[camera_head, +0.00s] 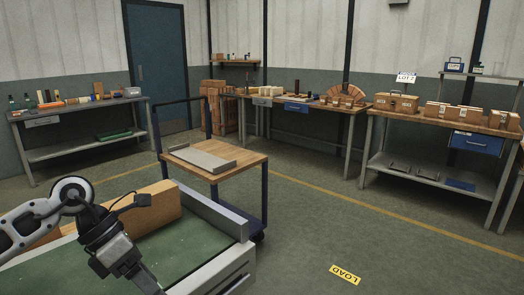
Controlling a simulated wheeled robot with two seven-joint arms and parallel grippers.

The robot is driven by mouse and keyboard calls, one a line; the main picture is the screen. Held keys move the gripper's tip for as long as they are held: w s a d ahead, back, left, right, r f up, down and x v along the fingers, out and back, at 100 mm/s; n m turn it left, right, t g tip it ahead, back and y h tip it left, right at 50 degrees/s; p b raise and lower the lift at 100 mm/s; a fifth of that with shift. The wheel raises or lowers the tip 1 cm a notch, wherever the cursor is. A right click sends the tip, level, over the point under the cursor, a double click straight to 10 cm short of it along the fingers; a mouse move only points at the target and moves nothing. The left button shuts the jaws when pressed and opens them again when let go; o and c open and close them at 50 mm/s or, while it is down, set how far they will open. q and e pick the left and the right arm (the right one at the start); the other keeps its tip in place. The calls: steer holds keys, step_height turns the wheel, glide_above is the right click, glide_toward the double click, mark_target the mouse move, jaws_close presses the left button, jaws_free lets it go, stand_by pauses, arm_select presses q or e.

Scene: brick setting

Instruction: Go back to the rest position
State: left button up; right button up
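My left arm comes in from the left edge, its grey and black wrist bent down over a green-topped bench. My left gripper (146,284) is at the bottom of the view, low over the green surface (185,243). Its fingertips are cut off or hidden, so I cannot tell whether it is open or shut, or whether it holds anything. My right gripper is not in view.
A wooden block (160,208) stands along the bench's far side, close behind my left wrist. A wood-topped cart (245,158) with a grey tray (203,157) stands beyond. Loaded workbenches line the walls. Open floor lies right, with a yellow LOAD sign (345,274).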

arm_select(q)
steer(key=s+d+r+n+t+h, duration=0.1)
steer(key=s+d+n+t+h, duration=0.1)
steer(key=d+n+h, duration=0.5)
steer(key=s+d+r+n+t+h, duration=0.1)
steer(key=s+d+n+t+h, duration=0.1)
steer(key=d+h, duration=0.6)
steer(key=a+f+n+t+y, duration=0.3)
steer(key=f+n+t+y, duration=0.35)
steer(key=n, duration=0.65)
steer(key=a+f+n+t+y, duration=0.3)
steer(key=f+n+t+y, duration=0.4)
steer(key=n, duration=0.6)
steer(key=s+a+f+n+g+y, duration=0.2)
steer(key=s+f+n+g+y, duration=0.3)
steer(key=s+f, duration=0.5)
steer(key=f+n+g, duration=0.1)
steer(key=n, duration=0.1)
steer(key=shift+a+f+n, duration=0.25)
steer(key=shift+a+n, duration=0.05)
